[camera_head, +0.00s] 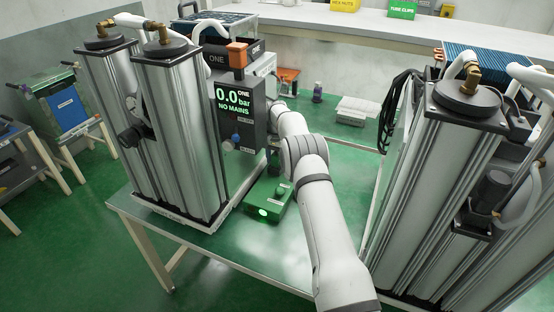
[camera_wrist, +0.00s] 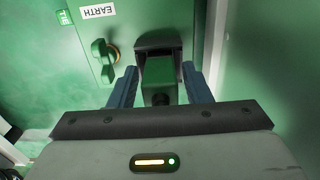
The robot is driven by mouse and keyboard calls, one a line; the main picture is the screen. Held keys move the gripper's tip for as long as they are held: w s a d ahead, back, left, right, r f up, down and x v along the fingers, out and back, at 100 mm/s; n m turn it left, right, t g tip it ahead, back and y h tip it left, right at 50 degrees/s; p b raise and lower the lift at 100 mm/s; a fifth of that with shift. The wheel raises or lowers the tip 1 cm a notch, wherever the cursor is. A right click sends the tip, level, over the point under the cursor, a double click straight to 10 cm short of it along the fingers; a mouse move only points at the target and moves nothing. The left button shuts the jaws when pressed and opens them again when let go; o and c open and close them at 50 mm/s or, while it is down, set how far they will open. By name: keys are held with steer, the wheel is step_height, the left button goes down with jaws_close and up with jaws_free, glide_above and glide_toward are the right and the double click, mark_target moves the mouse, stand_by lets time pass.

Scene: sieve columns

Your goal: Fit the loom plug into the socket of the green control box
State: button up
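The green control box (camera_head: 281,195) sits on the table at the foot of the column unit, with a lit green lamp on its near end. In the wrist view its green face (camera_wrist: 155,12) carries an EARTH label and a green wing knob. The loom plug (camera_wrist: 160,72), a green block with a dark rear end, lies between the two blue-grey fingers of my gripper (camera_wrist: 160,70).
Tall silver columns (camera_head: 168,130) with a display reading 0.0 bar, NO MAINS stand left of the box. Another column unit (camera_head: 435,165) stands at the right, close to my arm. A pale slab (camera_head: 357,109) lies behind. The front of the green table (camera_head: 240,250) is clear.

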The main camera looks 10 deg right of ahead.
steer(key=shift+o, duration=0.4)
steer(key=shift+r, duration=0.15)
step_height(320, 180, up, 12)
steer(key=b, duration=0.1)
